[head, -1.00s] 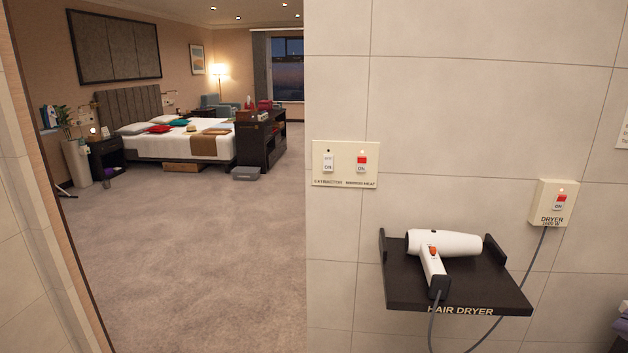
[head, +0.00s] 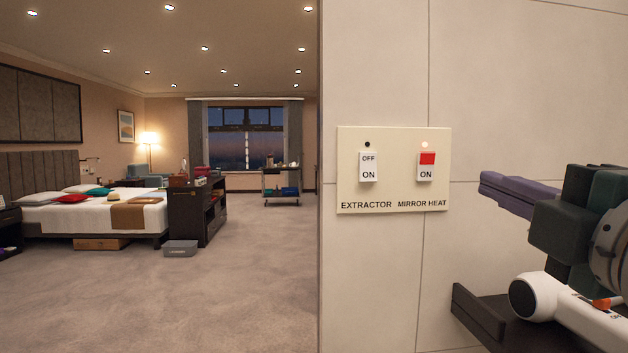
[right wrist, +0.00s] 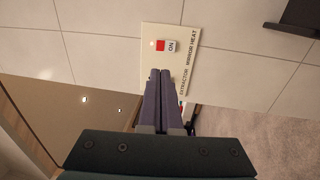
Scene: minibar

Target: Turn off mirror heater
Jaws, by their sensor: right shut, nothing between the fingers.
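The mirror heat switch (head: 426,167) is on the right side of a cream wall plate (head: 393,205). It shows red at the top, ON below, and a lit lamp above it. The extractor switch (head: 368,167) on the left shows OFF and ON, with a dark lamp. My right gripper (head: 484,186) is shut and empty, to the right of the plate and apart from the switch in the head view. In the right wrist view its closed fingertips (right wrist: 160,74) point toward the plate, just below the mirror heat switch (right wrist: 166,46). My left gripper is out of view.
The hair dryer (head: 537,297) lies on its dark shelf (head: 478,315), below my right gripper. The wall ends at the left of the plate. Beyond it is a carpeted room with a bed (head: 95,215) and a dark cabinet (head: 205,210).

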